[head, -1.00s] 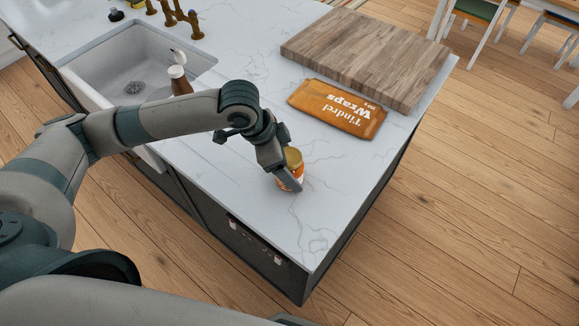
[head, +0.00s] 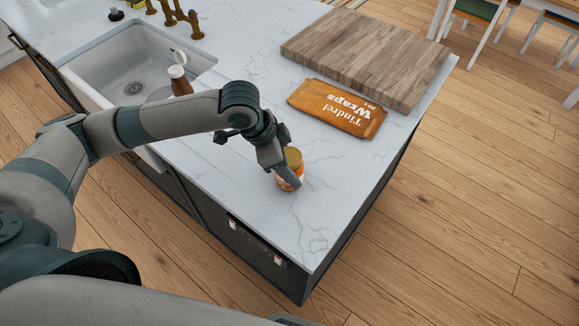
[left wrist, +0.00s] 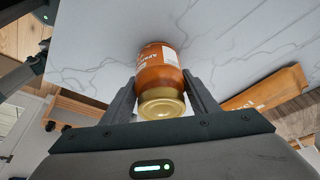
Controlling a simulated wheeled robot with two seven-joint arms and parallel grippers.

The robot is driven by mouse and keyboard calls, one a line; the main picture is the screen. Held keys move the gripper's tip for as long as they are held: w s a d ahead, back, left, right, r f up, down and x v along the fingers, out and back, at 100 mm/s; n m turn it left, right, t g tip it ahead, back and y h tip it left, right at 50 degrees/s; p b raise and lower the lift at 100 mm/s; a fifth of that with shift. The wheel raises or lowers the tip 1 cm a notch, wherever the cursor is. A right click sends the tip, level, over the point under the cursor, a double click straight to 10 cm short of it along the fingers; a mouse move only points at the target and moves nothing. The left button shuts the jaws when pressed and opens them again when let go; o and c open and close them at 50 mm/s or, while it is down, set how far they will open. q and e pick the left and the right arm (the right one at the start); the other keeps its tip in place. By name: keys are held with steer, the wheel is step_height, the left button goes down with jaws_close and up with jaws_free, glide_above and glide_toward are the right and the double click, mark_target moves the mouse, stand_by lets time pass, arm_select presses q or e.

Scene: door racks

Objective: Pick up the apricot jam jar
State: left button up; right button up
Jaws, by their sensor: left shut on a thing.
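The apricot jam jar (head: 293,163) is a small orange jar with a gold lid and a white label. It is on or just above the white marble counter near its right front part; I cannot tell whether it touches the counter. My left gripper (head: 285,178) is shut on the jar from the side. In the left wrist view the jar (left wrist: 161,66) sits between the two fingers of my left gripper (left wrist: 160,92), its lid toward the camera. Part of the jar is hidden behind a finger in the head view. My right gripper is not in view.
An orange Tindrel Wraps packet (head: 337,107) lies behind the jar, beside a thick wooden board (head: 365,55). A sink (head: 130,70) and a brown bottle with a white top (head: 180,82) are at the left. The counter's right front corner is clear.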

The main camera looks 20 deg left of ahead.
mark_target(293, 159)
arm_select(q)
steer(key=shift+r, duration=0.15)
steer(key=shift+r+b, duration=0.3)
steer(key=shift+r, duration=0.2)
steer(key=r, duration=0.1)
steer(key=r+b, duration=0.1)
steer(key=r, duration=0.1)
steer(key=shift+s+d+r, duration=0.1)
steer(key=shift+s+d, duration=0.25)
steer(key=shift+d, duration=0.05)
steer(key=s+d+r+b, duration=0.2)
steer(key=s+d+r, duration=0.4)
steer(key=s, duration=0.2)
steer(key=shift+s+d+r, duration=0.2)
steer(key=shift+d+r, duration=0.1)
